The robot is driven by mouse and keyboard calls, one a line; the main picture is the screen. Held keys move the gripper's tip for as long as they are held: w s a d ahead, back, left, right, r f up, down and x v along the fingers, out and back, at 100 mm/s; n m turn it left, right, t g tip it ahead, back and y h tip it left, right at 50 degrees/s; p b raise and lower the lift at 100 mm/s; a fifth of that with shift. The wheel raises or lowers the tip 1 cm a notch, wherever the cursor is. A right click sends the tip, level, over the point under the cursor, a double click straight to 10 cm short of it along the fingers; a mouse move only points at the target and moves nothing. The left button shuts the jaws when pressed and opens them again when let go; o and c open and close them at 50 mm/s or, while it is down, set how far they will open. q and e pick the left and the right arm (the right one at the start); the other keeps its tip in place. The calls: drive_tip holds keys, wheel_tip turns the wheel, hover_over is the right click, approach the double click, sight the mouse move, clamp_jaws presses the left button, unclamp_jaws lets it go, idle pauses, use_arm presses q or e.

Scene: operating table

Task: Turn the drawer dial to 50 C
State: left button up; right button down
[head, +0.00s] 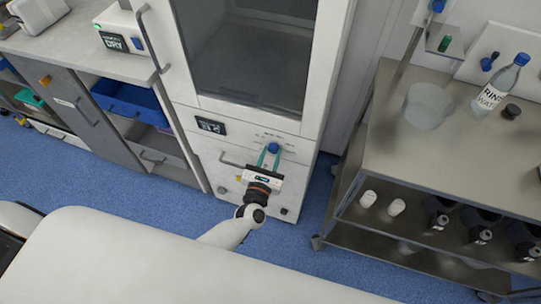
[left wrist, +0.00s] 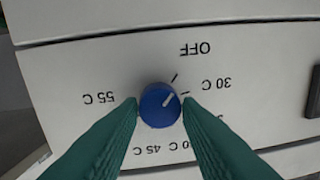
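The blue drawer dial (head: 273,147) sits on the white cabinet's lower front panel. The 45 C label (left wrist: 155,149) and 55 C label (left wrist: 98,98) are readable; other labels are partly hidden by a finger. My left gripper (head: 268,158) has its two green fingers on either side of the dial; in the wrist view the fingertips (left wrist: 160,102) are at its edges. I cannot tell whether they press on it. My right gripper is out of view.
A small dark display (head: 211,125) is on the panel left of the dial. A drawer handle (head: 231,162) lies close to my gripper. A metal cart (head: 450,120) with bottles stands at the right, and a counter (head: 95,45) with drawers at the left.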

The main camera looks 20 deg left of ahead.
use_arm(q)
drive_tip(key=c, duration=0.5)
